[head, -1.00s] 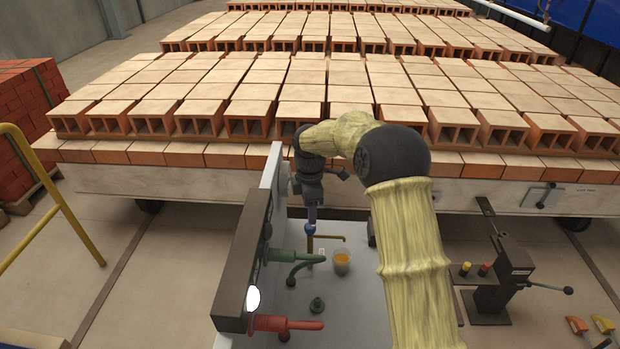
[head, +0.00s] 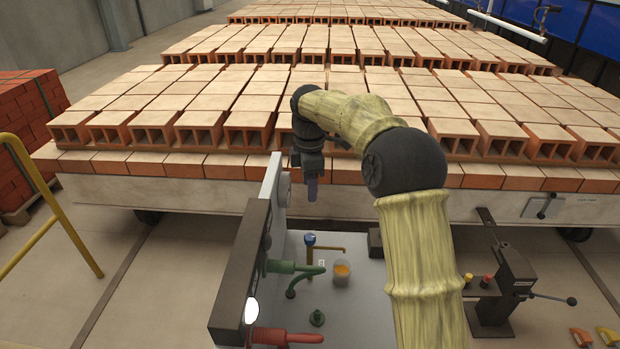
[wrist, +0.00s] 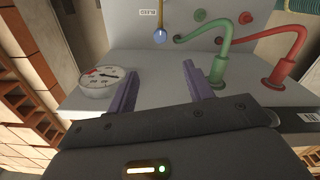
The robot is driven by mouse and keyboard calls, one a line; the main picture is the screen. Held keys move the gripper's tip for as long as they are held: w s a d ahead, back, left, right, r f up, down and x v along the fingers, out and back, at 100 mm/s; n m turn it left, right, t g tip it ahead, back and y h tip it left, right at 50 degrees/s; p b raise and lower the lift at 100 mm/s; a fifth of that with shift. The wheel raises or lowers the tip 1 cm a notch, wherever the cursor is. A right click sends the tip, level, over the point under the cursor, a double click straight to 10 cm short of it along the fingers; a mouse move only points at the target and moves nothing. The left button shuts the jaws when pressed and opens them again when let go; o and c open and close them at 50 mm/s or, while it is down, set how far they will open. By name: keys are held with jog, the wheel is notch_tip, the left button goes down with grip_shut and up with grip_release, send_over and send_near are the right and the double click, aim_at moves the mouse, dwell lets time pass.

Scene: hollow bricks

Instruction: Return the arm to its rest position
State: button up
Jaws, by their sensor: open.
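My gripper (head: 312,189) hangs at the end of my yellow-sleeved arm, above the grey panel and in front of the brick car. In the wrist view my gripper (wrist: 170,88) shows two purple fingers spread apart with nothing between them. Below it in the head view stands a blue-topped tap (head: 310,241) with a brass spout, apart from the fingers. The blue knob also shows in the wrist view (wrist: 160,36), beyond the fingertips.
A cup of orange liquid (head: 342,271) stands on the grey surface (head: 360,310). A round gauge (wrist: 100,80) sits close left of the fingers. Hollow bricks (head: 200,128) fill the background.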

jog(key=s+d+f+m+t, duration=0.1)
jog(key=s+d+f+m, duration=0.1)
jog(key=s+d+m, duration=0.3)
jog(key=s+d+f+m, duration=0.3)
jog(key=s+d+m, duration=0.3)
jog(key=s, duration=0.7)
jog(key=s+d+f+m+t, duration=0.1)
jog(key=s+d+f+m, duration=0.2)
jog(key=s+d+m, duration=0.3)
jog(key=s+m, duration=0.3)
jog(key=shift+d+f+t, duration=0.2)
jog(key=shift+t, duration=0.1)
